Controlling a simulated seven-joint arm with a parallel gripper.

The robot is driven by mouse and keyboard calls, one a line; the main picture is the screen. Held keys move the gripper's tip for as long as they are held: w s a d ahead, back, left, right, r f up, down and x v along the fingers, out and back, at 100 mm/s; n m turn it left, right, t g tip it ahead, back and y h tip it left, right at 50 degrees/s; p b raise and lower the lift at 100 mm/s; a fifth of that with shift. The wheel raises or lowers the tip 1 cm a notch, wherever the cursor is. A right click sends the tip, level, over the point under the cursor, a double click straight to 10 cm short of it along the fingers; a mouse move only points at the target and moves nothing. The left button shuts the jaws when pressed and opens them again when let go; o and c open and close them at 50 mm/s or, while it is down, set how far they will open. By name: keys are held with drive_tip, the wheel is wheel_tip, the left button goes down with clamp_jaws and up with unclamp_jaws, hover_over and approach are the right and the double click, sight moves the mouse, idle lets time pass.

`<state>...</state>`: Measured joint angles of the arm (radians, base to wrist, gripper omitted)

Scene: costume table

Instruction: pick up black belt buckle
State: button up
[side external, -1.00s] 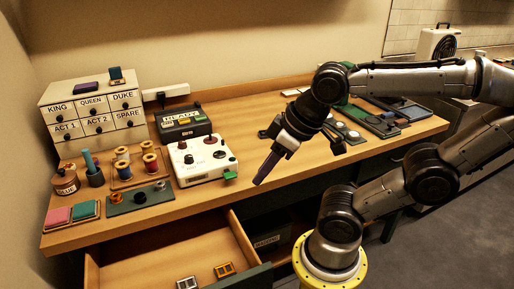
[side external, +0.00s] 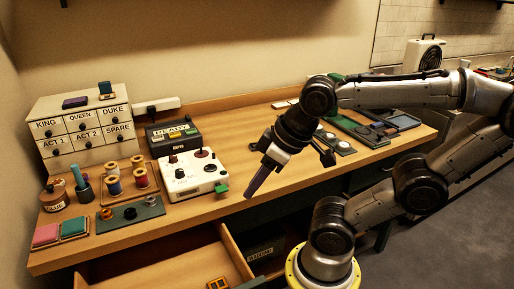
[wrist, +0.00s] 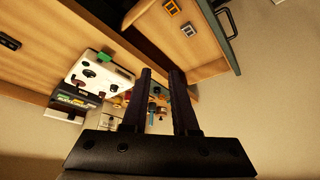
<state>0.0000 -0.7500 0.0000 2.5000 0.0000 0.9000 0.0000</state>
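An open drawer (side external: 150,272) juts from the bench's front. Two small rectangular buckles lie in it in the wrist view: an orange-gold one (wrist: 172,8) and a darker, greyish one (wrist: 188,30). I cannot tell for sure whether the darker one is black. In the side view only the orange-gold buckle (side external: 217,283) shows at the bottom edge; the other is out of frame. My gripper (side external: 250,194) hangs above the bench's front edge, tilted down to the left, clear of the buckles. In the wrist view its two fingers (wrist: 161,74) stand apart with nothing between them.
A white control box (side external: 190,175) with a green tab stands left of my gripper. A dark green mat (side external: 112,222) holds several small rings. Thread spools, a glue pot (side external: 53,198) and a labelled drawer cabinet (side external: 85,130) stand at left. Trays (side external: 360,130) lie at right.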

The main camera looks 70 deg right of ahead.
drive_tip(key=o, duration=1.2)
drive_tip(key=shift+c, duration=0.2)
drive_tip(key=shift+w, duration=0.1)
